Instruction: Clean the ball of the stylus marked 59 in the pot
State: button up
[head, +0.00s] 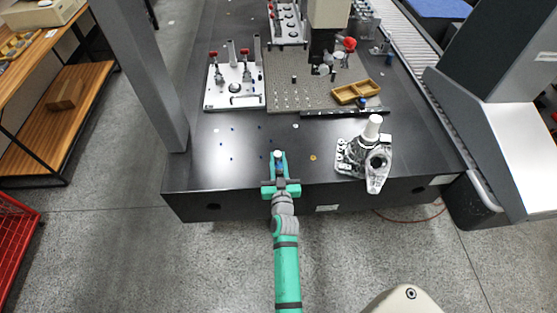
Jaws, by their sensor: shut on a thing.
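My gripper (278,168) is above the near edge of the dark granite table, left of the grey metal casting. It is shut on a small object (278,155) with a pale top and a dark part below. The fingers hide most of it, and I cannot read any marking or see a ball. I cannot pick out the stylus marked 59 by its number. I cannot tell for sure which thing is the pot. A small dark blue round thing (362,102) stands at the front of the grid plate, by the yellow tray.
The grey casting (375,160) with a white cylinder stands right of my gripper. Behind are a pegged grid plate (300,97), a yellow compartment tray (347,93) and a white plate (222,104) with red-knobbed clamps. The dark tabletop (245,170) has small blue bits and an orange ring.

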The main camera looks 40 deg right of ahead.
jog(key=shift+f, duration=0.2)
jog(key=shift+s+d, duration=0.25)
jog(key=shift+s+d, duration=0.2)
jog(key=shift+d, duration=0.15)
jog(key=shift+a, duration=0.1)
dwell(0.3)
jog(key=shift+w+a, duration=0.45)
jog(key=shift+a, duration=0.15)
dwell(0.4)
jog(key=shift+s+d, duration=0.3)
jog(key=shift+d, duration=0.15)
jog(key=shift+s+d, duration=0.15)
jog(key=shift+d, duration=0.1)
